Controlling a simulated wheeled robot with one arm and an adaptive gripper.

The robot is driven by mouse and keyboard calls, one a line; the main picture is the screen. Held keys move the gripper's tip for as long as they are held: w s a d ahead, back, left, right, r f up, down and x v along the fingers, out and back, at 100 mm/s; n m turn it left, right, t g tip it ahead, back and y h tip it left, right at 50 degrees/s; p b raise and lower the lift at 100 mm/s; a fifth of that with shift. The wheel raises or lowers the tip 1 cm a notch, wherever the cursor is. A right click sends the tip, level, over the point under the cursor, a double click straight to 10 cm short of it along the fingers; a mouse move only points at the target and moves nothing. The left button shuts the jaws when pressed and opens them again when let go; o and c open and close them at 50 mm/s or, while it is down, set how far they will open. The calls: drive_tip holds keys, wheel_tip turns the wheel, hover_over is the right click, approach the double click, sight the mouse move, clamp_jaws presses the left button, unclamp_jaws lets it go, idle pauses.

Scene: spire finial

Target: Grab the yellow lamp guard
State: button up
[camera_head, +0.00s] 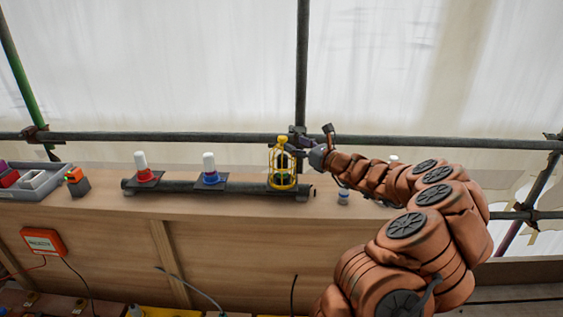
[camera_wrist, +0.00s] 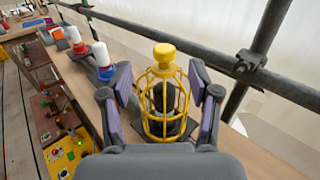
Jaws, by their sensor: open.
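The yellow lamp guard (camera_head: 283,165) is a wire cage with a knob on top. It stands upright over a dark lamp, at the right end of a dark bar on the wooden bench. In the wrist view the guard (camera_wrist: 164,95) is between my open fingers, with its yellow knob above them. My gripper (camera_wrist: 165,102) has a purple-padded finger on each side of the cage, with a visible gap on both sides. In the head view my gripper (camera_head: 299,150) reaches in from the right at the guard's upper part.
Two white-topped lamps, one with a red base (camera_head: 144,170) and one with a blue base (camera_head: 210,170), stand left on the bar. A grey tray (camera_head: 45,181) and an orange-black device (camera_head: 76,182) lie farther left. A scaffold pipe (camera_head: 220,136) runs behind the bench.

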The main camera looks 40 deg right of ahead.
sight(286, 140)
drive_tip(key=shift+w+f+p, duration=0.15)
drive_tip(key=shift+w+p, duration=0.1)
drive_tip(key=shift+w, duration=0.6)
drive_tip(key=shift+w+f+p, duration=0.1)
drive_tip(key=shift+w+p, duration=0.15)
drive_tip(key=shift+w, duration=0.6)
drive_tip(key=shift+w+a+f+p, duration=0.15)
drive_tip(key=shift+w+p, duration=0.2)
drive_tip(key=shift+w, duration=0.7)
drive_tip(key=shift+w+a+p, duration=0.15)
drive_tip(key=shift+w+p, duration=0.15)
drive_tip(key=shift+w, duration=0.75)
clamp_jaws()
